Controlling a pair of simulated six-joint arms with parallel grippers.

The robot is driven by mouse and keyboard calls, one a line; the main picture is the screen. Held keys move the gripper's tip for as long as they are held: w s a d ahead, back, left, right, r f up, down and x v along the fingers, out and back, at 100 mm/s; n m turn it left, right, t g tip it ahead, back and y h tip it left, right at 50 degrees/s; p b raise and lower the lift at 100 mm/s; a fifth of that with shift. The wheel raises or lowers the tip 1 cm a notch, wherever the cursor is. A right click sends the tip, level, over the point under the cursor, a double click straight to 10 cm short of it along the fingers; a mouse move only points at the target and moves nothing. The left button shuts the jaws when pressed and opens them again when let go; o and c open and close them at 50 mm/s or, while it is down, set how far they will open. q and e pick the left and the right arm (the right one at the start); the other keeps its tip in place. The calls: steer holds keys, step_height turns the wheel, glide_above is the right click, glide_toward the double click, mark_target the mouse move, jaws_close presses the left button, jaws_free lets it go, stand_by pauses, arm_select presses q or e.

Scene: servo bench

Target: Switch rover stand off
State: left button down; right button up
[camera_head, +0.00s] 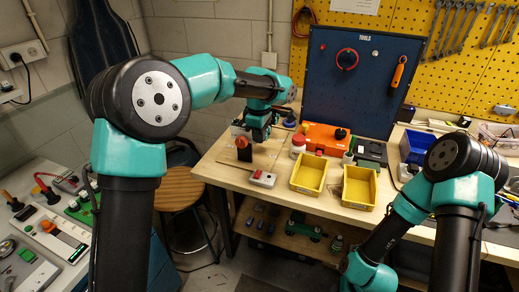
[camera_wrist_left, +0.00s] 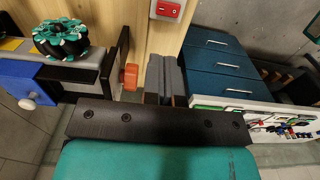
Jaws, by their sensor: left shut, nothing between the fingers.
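A stand with a black-and-teal wheel (camera_wrist_left: 62,38) on a grey body shows at the upper left of the left wrist view. An orange knob (camera_wrist_left: 131,77) sticks out of its dark side plate. In the head view an orange part (camera_head: 243,150) shows at the bench's left end, partly hidden by my arm. My left gripper (camera_wrist_left: 166,76) is shut and empty, its fingers just right of the orange knob; contact is unclear. It hangs over the bench's left end in the head view (camera_head: 258,133). A pale box with a red rocker switch (camera_wrist_left: 168,9) lies nearby, also in the head view (camera_head: 262,178).
Two yellow bins (camera_head: 357,187), an orange box (camera_head: 326,138) and a blue bin (camera_head: 420,148) stand on the bench. A blue tool panel (camera_head: 356,80) rises behind. A wooden stool (camera_head: 178,195) stands left of the bench. Bare wood lies around the switch box.

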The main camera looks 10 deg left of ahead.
mark_target(259, 171)
arm_select(q)
step_height(259, 171, down, 13)
steer(key=shift+f, duration=0.2)
stand_by(0.3)
